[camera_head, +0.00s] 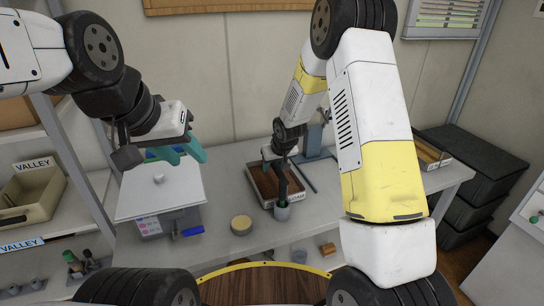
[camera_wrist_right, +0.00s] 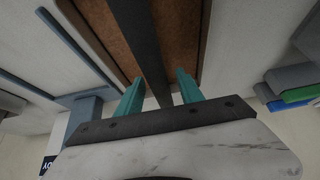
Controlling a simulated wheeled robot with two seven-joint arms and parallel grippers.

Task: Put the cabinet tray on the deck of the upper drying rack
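A beige tray (camera_head: 30,196) labelled VALLEY sits on the left shelf. I cannot tell which is the cabinet tray, and I cannot identify the upper drying rack for sure. My right gripper (camera_head: 272,154) is at the back of the brown tray. In the right wrist view its teal fingers (camera_wrist_right: 158,84) are apart, with a dark bar (camera_wrist_right: 142,40) showing between them. My left gripper (camera_head: 180,153) is above the white-lidded box (camera_head: 160,188), its fingers apart and empty.
A blue-grey stand (camera_head: 315,148) is behind the brown tray. A wooden-edged tray (camera_head: 432,154) is at the right table end, beside dark stacked crates (camera_head: 470,175). My right arm hides part of the table.

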